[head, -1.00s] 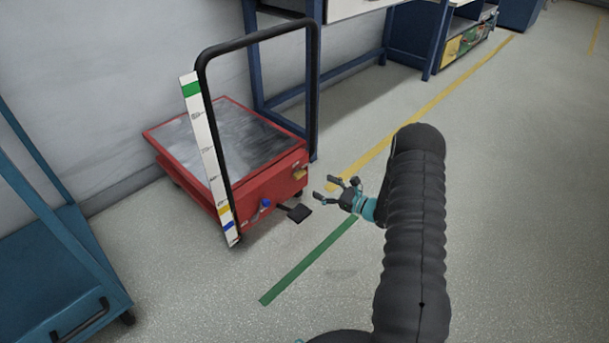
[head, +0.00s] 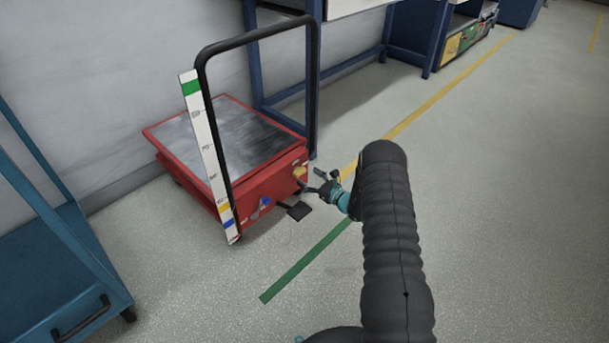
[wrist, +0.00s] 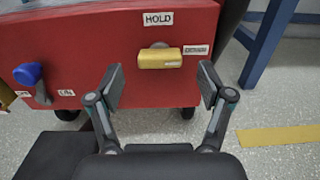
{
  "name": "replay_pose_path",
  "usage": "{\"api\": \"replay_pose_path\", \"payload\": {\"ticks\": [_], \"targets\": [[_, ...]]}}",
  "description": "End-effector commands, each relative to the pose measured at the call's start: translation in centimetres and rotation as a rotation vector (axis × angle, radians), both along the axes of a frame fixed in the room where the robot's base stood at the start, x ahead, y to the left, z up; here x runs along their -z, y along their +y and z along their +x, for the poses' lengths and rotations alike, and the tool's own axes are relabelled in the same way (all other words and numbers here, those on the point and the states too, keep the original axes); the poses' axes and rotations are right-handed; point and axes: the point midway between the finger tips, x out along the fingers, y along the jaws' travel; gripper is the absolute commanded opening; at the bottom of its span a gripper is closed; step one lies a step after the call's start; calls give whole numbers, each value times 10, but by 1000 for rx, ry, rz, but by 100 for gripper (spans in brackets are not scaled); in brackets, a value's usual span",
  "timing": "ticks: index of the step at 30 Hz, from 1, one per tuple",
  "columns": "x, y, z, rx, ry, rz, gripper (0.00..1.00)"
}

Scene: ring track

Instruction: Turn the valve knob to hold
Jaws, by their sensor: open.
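The yellow valve knob (wrist: 160,59) is on the red end face of the lift cart (head: 262,194). In the wrist view its bar lies level, pointing right toward a side label (wrist: 196,50) that is hard to read. The HOLD label (wrist: 158,18) is above the knob. My gripper (wrist: 158,85) is open and empty, its two fingers spread to either side below the knob, apart from it. In the head view the knob (head: 299,171) is small and my gripper (head: 316,181) is close in front of it.
A blue knob on a lever (wrist: 28,73) is left of the valve on the same face. A black pedal (head: 299,210) sticks out low from the cart. A blue bench (head: 283,97) stands behind, and a blue trolley (head: 55,250) at left. Floor at right is clear.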

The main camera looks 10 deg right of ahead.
Motion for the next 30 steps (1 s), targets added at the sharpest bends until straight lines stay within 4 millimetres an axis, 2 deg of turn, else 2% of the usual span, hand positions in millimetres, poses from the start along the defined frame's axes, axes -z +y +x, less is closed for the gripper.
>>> {"api": "replay_pose_path", "payload": {"ticks": [6,17,18,25,30], "targets": [[0,14,19,-1,-1,0,79],[0,17,23,0,-1,-1,79],[0,17,23,0,-1,-1,77],[0,16,23,0,-1,-1,19],[0,16,23,1,-2,-3,19]]}}
